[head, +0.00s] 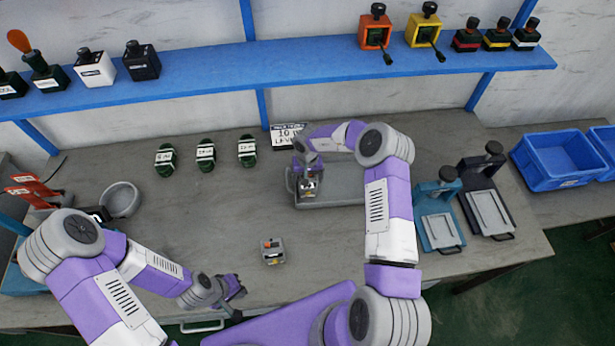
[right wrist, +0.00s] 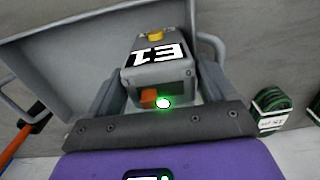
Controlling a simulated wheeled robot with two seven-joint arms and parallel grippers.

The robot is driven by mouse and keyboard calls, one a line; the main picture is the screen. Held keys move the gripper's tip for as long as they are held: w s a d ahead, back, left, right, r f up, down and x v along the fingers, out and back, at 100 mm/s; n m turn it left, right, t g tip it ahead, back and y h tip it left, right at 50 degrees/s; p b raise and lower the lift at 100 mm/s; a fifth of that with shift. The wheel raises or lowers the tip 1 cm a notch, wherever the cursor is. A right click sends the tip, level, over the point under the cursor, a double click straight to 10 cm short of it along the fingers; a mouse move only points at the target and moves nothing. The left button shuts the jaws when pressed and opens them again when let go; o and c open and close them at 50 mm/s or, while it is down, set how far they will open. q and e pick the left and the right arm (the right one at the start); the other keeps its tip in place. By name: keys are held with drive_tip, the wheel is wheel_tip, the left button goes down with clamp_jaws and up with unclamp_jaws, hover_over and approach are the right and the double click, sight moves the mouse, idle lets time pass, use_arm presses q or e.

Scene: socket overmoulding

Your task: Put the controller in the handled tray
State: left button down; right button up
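The handled tray (head: 343,192) is a shallow grey tray at the back middle of the table, partly hidden behind my right arm. My right gripper (head: 308,184) is over its left part, pointing down. In the right wrist view, a grey controller (right wrist: 158,68) marked E1, with a yellow button, an orange switch and a lit green lamp, sits between my right fingers, which close on both sides. The tray (right wrist: 75,50) lies behind it; whether they touch is unclear. A second grey controller (head: 272,251) lies on the table in front of the tray. My left gripper (head: 236,288) is low at the front, its finger gap unclear.
A sign (head: 288,133) stands behind the tray. Several dark green items (head: 206,155) stand to its left, with a grey bowl (head: 121,200) beyond. Teal (head: 440,230) and black (head: 490,210) presses stand at the right. A blue shelf (head: 270,70) runs above. The table's middle left is clear.

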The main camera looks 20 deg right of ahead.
drive_tip(key=shift+o, duration=1.2)
use_arm(q)
drive_tip(key=shift+r+p, duration=0.5)
use_arm(e)
wheel_tip(320, 180, up, 12)
drive_tip(key=shift+r, duration=0.15)
